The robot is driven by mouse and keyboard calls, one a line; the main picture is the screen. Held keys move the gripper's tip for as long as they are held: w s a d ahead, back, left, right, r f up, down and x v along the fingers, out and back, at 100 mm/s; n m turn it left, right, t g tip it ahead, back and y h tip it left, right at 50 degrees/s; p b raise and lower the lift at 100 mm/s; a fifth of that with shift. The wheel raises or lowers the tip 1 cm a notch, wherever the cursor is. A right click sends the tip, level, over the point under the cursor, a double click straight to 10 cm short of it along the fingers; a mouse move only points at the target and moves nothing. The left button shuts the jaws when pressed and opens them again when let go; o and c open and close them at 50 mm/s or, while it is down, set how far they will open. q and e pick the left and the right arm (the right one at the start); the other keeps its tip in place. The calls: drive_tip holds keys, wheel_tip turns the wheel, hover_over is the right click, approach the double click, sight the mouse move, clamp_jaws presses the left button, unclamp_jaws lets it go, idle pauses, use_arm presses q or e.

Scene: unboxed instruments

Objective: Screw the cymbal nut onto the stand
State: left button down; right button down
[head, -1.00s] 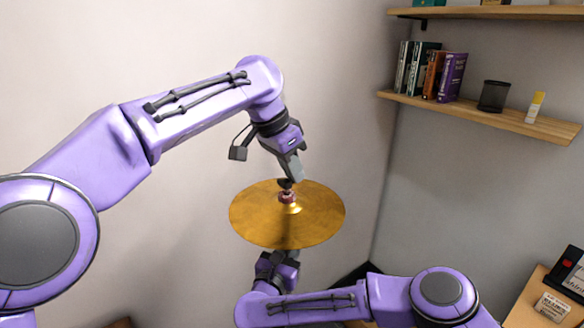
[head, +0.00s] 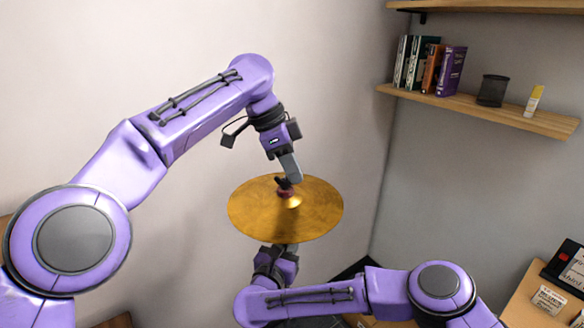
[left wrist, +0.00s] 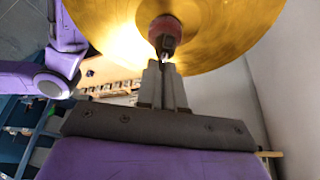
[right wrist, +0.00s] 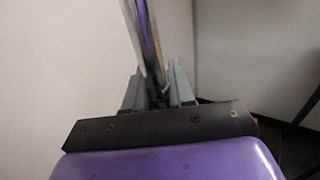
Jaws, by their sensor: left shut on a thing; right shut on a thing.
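The gold cymbal (head: 255,222) is held tilted in mid-air, with a red felt (head: 287,193) at its centre. A small dark cymbal nut (head: 283,183) sits close above the felt. My left gripper (head: 292,178) is shut on the nut, reaching down from above. In the left wrist view its fingers (left wrist: 165,72) point at the red felt (left wrist: 165,28), and the nut is mostly hidden between them. My right gripper (head: 286,249) is at the cymbal's near rim. In the right wrist view its fingers (right wrist: 159,85) are shut on the edge-on cymbal (right wrist: 146,45). The stand is hidden behind the cymbal.
A wooden shelf (head: 480,108) on the right wall holds several books (head: 430,65), a dark cup (head: 492,90) and a white-yellow tube (head: 534,100). A wooden surface (head: 520,310) with boxes is at the lower right. The space around the cymbal is clear.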

use_arm(q)
drive_tip(key=c, duration=0.7)
unclamp_jaws()
drive_tip(key=v, duration=0.5)
drive_tip(key=a, duration=1.2)
drive_tip(key=shift+s, duration=0.1)
use_arm(e)
drive_tip(key=shift+r, duration=0.1)
drive_tip(key=c, duration=0.9)
unclamp_jaws()
